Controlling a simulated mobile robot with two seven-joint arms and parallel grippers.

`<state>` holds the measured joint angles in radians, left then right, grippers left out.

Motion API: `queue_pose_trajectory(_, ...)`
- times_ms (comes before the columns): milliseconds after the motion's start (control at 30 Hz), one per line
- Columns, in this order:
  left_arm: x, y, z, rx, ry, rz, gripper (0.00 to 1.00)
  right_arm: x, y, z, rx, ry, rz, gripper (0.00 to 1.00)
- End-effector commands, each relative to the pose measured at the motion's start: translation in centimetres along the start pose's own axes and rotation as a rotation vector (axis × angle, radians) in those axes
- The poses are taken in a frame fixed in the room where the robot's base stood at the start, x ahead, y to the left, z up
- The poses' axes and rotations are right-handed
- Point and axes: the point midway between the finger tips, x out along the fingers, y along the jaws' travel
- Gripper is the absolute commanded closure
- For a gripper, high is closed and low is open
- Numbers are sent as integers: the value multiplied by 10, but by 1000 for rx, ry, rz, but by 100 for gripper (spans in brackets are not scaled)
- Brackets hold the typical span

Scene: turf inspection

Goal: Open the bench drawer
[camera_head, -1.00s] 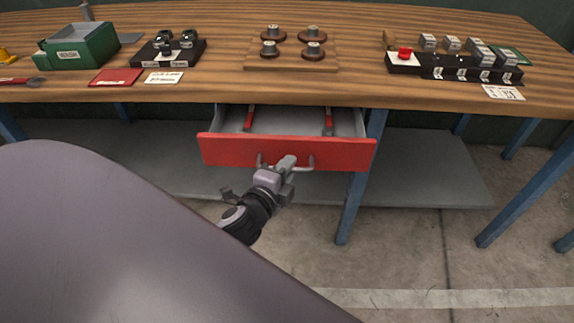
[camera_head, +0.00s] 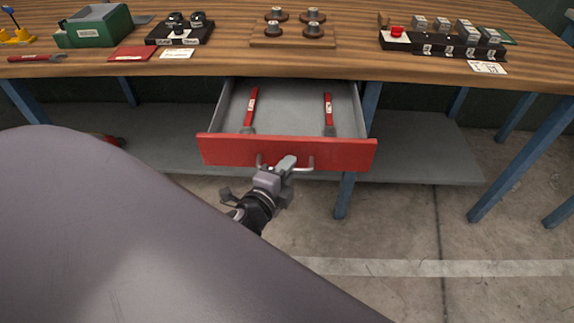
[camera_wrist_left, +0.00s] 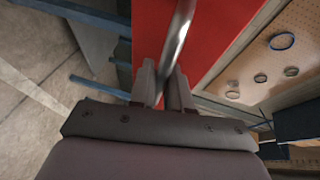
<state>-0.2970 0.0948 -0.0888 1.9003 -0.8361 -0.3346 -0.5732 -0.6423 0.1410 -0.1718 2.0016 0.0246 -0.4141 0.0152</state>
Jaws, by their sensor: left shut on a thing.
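The bench drawer (camera_head: 285,152) has a red front and a grey inside, and it stands well out from under the wooden bench top. Its metal bar handle (camera_head: 304,167) is on the red front. My left gripper (camera_head: 285,165) is shut on the handle. In the left wrist view, the gripper's fingers (camera_wrist_left: 163,88) are on both sides of the handle bar (camera_wrist_left: 178,40), in front of the red drawer front (camera_wrist_left: 205,40). Two red-handled tools, one on the left (camera_head: 251,108) and one on the right (camera_head: 328,112), lie inside the drawer. My right gripper is not in view.
The wooden bench top (camera_head: 350,65) holds a green box (camera_head: 95,28), a black holder (camera_head: 180,32), a wooden board with round parts (camera_head: 292,42) and a black rack (camera_head: 445,46). Blue legs (camera_head: 350,185) and a grey lower shelf (camera_head: 420,150) are below. The concrete floor at right is clear.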

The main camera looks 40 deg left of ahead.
Motion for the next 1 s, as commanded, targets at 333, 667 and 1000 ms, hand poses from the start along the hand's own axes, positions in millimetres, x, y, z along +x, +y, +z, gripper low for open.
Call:
queue_pose_trajectory(333,-2,0,-1,1,0,-1,100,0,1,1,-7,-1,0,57)
queue_pose_trajectory(667,-2,0,-1,0,0,0,77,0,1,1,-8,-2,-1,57)
queue_pose_trajectory(1000,-13,2,-1,-1,0,2,77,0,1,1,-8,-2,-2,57)
